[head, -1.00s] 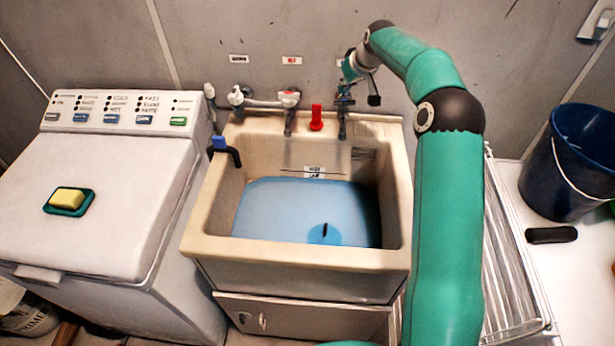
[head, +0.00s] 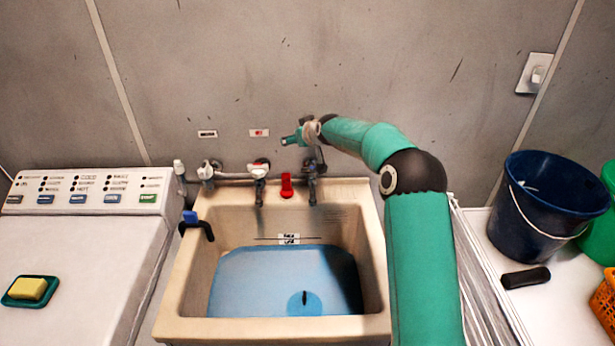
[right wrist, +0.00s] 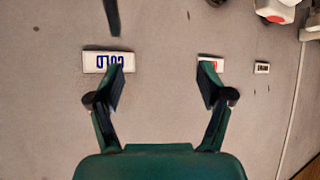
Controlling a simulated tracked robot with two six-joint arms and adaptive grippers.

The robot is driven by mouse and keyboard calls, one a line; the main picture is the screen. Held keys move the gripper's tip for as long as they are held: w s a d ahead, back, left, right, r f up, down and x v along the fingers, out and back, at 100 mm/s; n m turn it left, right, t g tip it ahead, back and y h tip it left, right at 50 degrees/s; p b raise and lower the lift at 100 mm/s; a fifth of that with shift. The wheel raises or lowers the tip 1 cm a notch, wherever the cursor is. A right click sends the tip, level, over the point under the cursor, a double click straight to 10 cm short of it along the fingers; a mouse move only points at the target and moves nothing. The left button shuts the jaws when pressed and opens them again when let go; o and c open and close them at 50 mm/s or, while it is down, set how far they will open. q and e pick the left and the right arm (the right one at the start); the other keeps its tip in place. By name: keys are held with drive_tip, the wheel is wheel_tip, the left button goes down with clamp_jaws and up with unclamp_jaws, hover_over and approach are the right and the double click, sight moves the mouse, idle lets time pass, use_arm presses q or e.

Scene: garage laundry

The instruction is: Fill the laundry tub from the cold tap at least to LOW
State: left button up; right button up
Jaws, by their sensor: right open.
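The beige laundry tub (head: 172,300) holds blue water (head: 250,275). The far edge of the water lies just below the small level label (head: 289,239) on the tub's back wall, whose words are too small to read surely. The right-hand tap (head: 312,172) stands at the tub's back, partly covered by my arm. My right gripper (head: 293,139) is open and empty above this tap, its fingers turned left. In the right wrist view, a COLD label (right wrist: 98,62) shows upside down on the wall by the fingers. I cannot see whether water runs. My left gripper is not in view.
A red-and-white-handled tap (head: 259,168) and a white-handled one (head: 207,172) are left of the right-hand tap, and a red object (head: 286,186) stands between. The washing machine (head: 80,245) is on the left. A dark blue bucket (head: 545,205) is on the right.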

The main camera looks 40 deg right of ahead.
drive_tip(key=shift+o, duration=0.6)
drive_tip(key=shift+s+a+f+m+t+h+b, duration=0.5)
drive_tip(key=shift+s+a+f+t+h+b, duration=0.25)
drive_tip(key=shift+t+b, duration=0.4)
drive_tip(key=m+t+h+b, duration=0.25)
drive_tip(key=h+b, duration=0.25)
drive_tip(key=b, duration=0.9)
approach(312, 168)
drive_tip(key=shift+m+g, duration=0.25)
drive_tip(key=shift+g, duration=0.15)
drive_tip(key=p+x, duration=0.2)
drive_tip(key=x, duration=0.3)
drive_tip(key=p+x, duration=0.2)
drive_tip(key=x, duration=0.4)
drive_tip(key=shift+w+f, duration=0.2)
drive_tip(key=shift+f, duration=0.05)
